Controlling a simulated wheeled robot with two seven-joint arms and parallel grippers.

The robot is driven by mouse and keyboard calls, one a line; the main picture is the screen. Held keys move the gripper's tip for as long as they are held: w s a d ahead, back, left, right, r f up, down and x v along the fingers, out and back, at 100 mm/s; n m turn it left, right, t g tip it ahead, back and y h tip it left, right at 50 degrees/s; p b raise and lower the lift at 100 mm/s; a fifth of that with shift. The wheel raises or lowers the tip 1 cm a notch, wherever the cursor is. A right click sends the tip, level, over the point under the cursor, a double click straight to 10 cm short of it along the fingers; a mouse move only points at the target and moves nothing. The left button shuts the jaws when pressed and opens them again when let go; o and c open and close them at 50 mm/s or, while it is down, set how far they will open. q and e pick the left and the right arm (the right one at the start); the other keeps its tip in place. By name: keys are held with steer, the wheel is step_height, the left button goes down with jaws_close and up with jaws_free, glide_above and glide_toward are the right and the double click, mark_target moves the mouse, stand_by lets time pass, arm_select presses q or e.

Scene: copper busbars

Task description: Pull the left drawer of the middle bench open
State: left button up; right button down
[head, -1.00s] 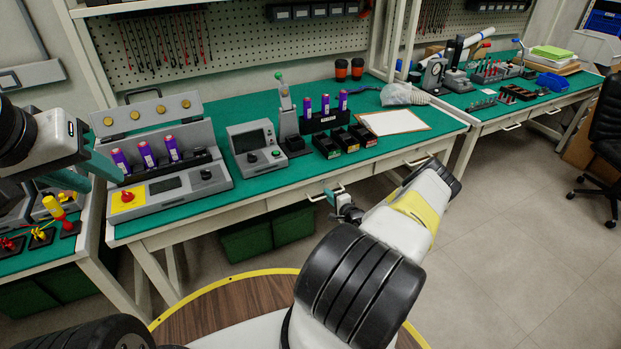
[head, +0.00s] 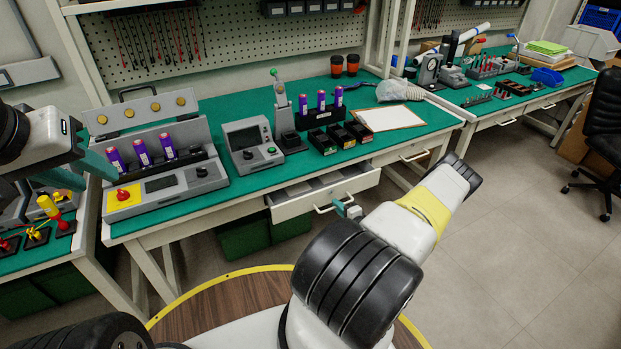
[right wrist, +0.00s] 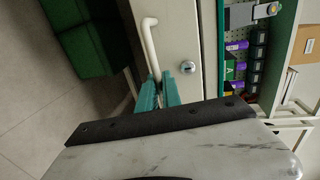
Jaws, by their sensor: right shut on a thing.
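The left drawer (head: 300,207) of the middle bench (head: 250,178) stands partly open, its front out from the bench and part of its inside showing. Its white bar handle (head: 322,210) is on the front face. My right gripper (head: 346,208) is at the right end of this handle. In the right wrist view, the teal fingers of my right gripper (right wrist: 159,93) are shut on the handle (right wrist: 149,38), beside a round lock (right wrist: 187,67) on the drawer front (right wrist: 178,25). My left gripper (head: 98,165) is over the bench's left end, partly hidden by its arm.
The right drawer (head: 412,152) of the bench is shut. Green bins (head: 243,240) stand under the bench. A test station with purple cells (head: 165,180), a small meter box (head: 250,145) and a clipboard (head: 390,117) are on the green top.

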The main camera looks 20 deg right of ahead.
steer(key=f+v, duration=0.2)
steer(key=v, duration=0.8)
steer(key=s+f+v, duration=0.1)
steer(key=f+v, duration=0.1)
steer(key=v, duration=0.9)
steer(key=shift+f, duration=0.15)
steer(key=shift+d, duration=0.1)
steer(key=c, duration=1.5)
jaws_free()
steer(key=shift+c, duration=0.2)
steer(key=v, duration=0.7)
steer(key=shift+s, duration=0.45)
steer(key=shift+d, duration=0.1)
